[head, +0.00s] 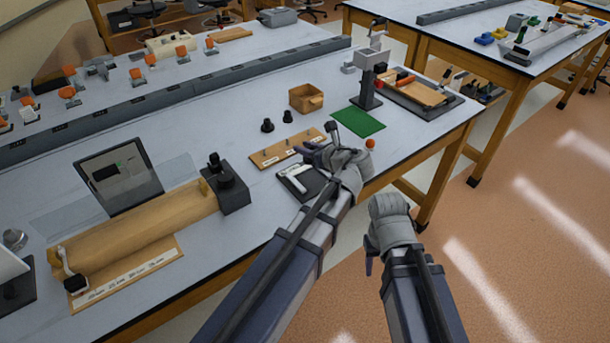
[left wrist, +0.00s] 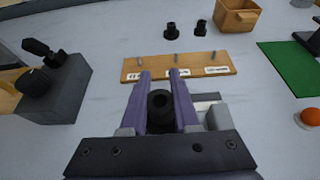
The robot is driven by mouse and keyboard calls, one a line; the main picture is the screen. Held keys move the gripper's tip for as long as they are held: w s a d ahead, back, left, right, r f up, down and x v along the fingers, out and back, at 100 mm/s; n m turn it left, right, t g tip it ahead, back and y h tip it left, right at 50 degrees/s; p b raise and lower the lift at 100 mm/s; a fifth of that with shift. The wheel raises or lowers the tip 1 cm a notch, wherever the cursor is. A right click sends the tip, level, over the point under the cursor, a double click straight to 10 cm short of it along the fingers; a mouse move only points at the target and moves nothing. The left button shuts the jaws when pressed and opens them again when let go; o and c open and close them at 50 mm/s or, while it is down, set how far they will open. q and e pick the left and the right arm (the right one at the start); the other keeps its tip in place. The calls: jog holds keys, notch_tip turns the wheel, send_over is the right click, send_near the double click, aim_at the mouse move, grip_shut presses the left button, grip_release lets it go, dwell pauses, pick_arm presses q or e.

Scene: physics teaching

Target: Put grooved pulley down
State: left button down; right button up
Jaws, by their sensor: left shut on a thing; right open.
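My left gripper (head: 313,149) is over the table, just in front of the wooden peg board (head: 268,156). In the left wrist view its two purple fingers (left wrist: 160,92) are shut on a black, round grooved pulley (left wrist: 160,107) with a hole in its middle. The peg board (left wrist: 190,66) lies just beyond the fingertips, with three short upright pegs and white labels. The pulley looks apart from the pegs; its height above the table is hard to tell. My right gripper (head: 369,262) is open, off the table's front edge, and its fingers are mostly hidden.
Two black parts (head: 267,125) stand behind the board, near a wooden box (head: 305,97). A green mat (head: 359,122) and an orange ball (head: 370,143) are to the right. A dark block with a knob (head: 228,186) stands left. A dark tray (head: 300,185) lies under my left wrist.

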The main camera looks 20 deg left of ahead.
aim_at(305, 174)
pick_arm(q)
jog(key=shift+f+b, duration=3.4)
jog(key=shift+f, duration=0.6)
jog(key=shift+f, duration=0.2)
jog(key=c, duration=0.7)
grip_release()
jog(key=shift+o, duration=0.2)
jog(key=shift+r, duration=0.15)
